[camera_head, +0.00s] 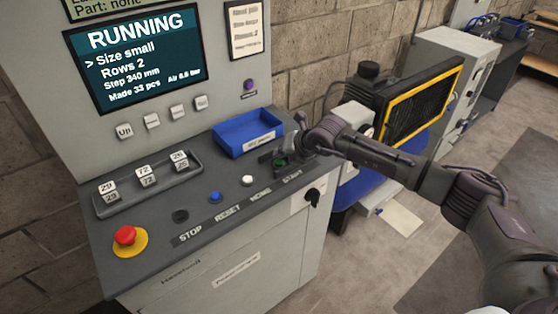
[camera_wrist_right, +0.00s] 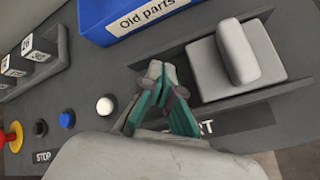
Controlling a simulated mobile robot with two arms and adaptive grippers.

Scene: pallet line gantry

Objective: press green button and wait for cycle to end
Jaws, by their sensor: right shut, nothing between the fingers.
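The console screen (camera_head: 135,58) reads RUNNING, with size small, rows 2 and made 33 pcs. My right gripper (camera_head: 282,160) is low over the panel at the START label (camera_head: 292,177). In the right wrist view its teal-padded fingers (camera_wrist_right: 158,78) are shut together with nothing between them. They cover the spot above START, so the green button is not clearly seen. A small green patch shows there in the head view, but I cannot tell button from finger pad, nor whether the fingertips touch it. My left gripper is not in view.
White (camera_head: 247,180), blue (camera_head: 214,197) and black (camera_head: 180,215) buttons and a red emergency stop (camera_head: 125,236) line the panel. A blue "Old parts" bin (camera_head: 247,133) sits behind. A grey block with a raised handle (camera_wrist_right: 236,60) is right beside the fingers.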

